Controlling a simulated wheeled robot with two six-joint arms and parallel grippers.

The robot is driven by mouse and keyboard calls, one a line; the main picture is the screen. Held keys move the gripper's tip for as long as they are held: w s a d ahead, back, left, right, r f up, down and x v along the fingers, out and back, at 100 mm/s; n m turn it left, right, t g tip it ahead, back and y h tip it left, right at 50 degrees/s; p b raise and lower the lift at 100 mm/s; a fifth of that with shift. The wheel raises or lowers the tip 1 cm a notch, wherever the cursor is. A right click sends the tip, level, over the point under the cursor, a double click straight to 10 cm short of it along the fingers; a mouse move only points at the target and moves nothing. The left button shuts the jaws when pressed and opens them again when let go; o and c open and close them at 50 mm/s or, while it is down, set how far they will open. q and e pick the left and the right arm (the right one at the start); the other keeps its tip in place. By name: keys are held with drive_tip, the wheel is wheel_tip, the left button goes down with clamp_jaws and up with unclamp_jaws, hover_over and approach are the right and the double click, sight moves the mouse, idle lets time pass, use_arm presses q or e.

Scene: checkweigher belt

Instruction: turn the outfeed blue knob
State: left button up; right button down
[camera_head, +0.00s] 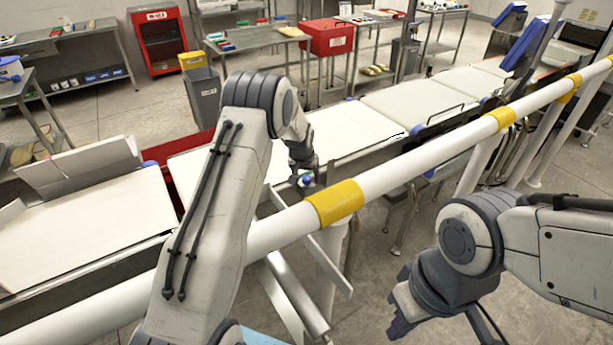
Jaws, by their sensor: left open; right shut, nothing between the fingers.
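A small blue knob with a greenish patch (307,179) shows at the near side of the conveyor, just behind the white rail. My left gripper (303,182) reaches over the rail and points down at this knob. Its fingers are open and partly hide the knob; I cannot tell whether they touch it. My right gripper (398,312) is shut and empty, low at the right on the near side of the rail, well away from the knob.
A white rail with yellow bands (410,170) crosses the view between me and the conveyor belt (350,128). A slanted metal frame (290,295) stands below my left arm. Side tables, a red box (326,38) and a red cabinet (158,40) stand behind.

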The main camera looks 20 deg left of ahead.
use_arm(q)
clamp_jaws()
drive_tip(key=shift+d+f+n+y+b, duration=0.2)
drive_tip(key=shift+n+y+b, duration=0.1)
drive_tip(key=shift+n+b, duration=0.65)
drive_tip(key=shift+a+r+b, duration=0.1)
drive_tip(key=shift+r+b, duration=0.05)
drive_tip(key=shift+b, duration=0.3)
drive_tip(key=shift+r, duration=0.1)
unclamp_jaws()
drive_tip(key=shift+r, duration=0.1)
